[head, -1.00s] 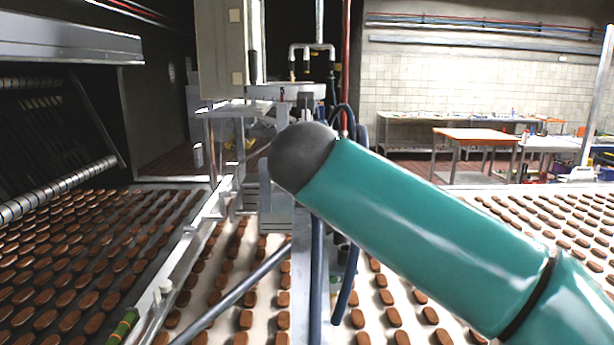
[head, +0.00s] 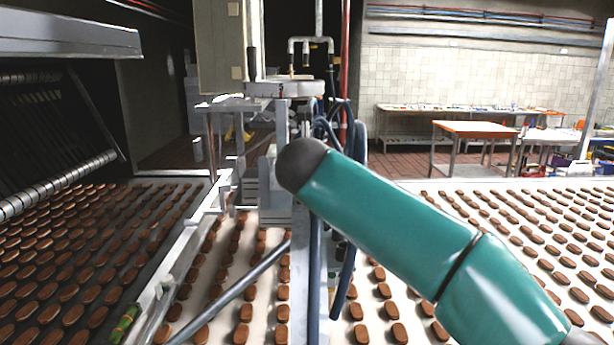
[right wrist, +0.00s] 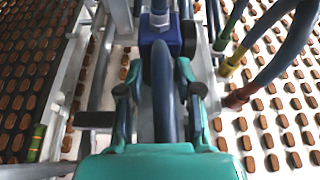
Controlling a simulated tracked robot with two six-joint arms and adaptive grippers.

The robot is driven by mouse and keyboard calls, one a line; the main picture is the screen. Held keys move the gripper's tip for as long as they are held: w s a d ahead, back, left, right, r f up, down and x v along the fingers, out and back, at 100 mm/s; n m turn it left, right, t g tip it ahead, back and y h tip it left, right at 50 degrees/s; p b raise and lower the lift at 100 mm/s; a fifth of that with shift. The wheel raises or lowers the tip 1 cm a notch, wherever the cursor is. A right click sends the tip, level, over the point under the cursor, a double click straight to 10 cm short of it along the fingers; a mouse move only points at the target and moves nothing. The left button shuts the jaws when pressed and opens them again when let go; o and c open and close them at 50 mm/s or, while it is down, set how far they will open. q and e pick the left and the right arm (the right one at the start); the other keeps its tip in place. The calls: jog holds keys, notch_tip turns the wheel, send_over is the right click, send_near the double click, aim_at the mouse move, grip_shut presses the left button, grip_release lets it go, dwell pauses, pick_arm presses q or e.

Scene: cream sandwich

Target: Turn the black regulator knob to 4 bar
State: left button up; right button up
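My right gripper (right wrist: 160,78) shows in the right wrist view with its dark and teal fingers spread apart. A blue block (right wrist: 172,38), possibly the regulator body, lies just beyond and between the fingertips. A thick blue-grey hose or tube (right wrist: 163,95) runs between the fingers; I see no clear grip on it. My left gripper is not in view.
Blue hoses (head: 347,215) hang beside the column, and thick hoses (right wrist: 270,55) lie right of the gripper. A grey rail (head: 232,290) crosses low in front. Belts (head: 225,265) with rows of brown biscuits spread around. An orange-topped table (head: 475,129) stands far back.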

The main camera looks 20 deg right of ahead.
grip_shut()
jog(key=shift+m+y, duration=0.3)
jog(key=shift+d+m+y, duration=0.1)
jog(key=shift+m+y, duration=0.3)
jog(key=shift+m, duration=0.3)
jog(key=o, duration=0.7)
grip_release()
jog(key=shift+s, duration=0.1)
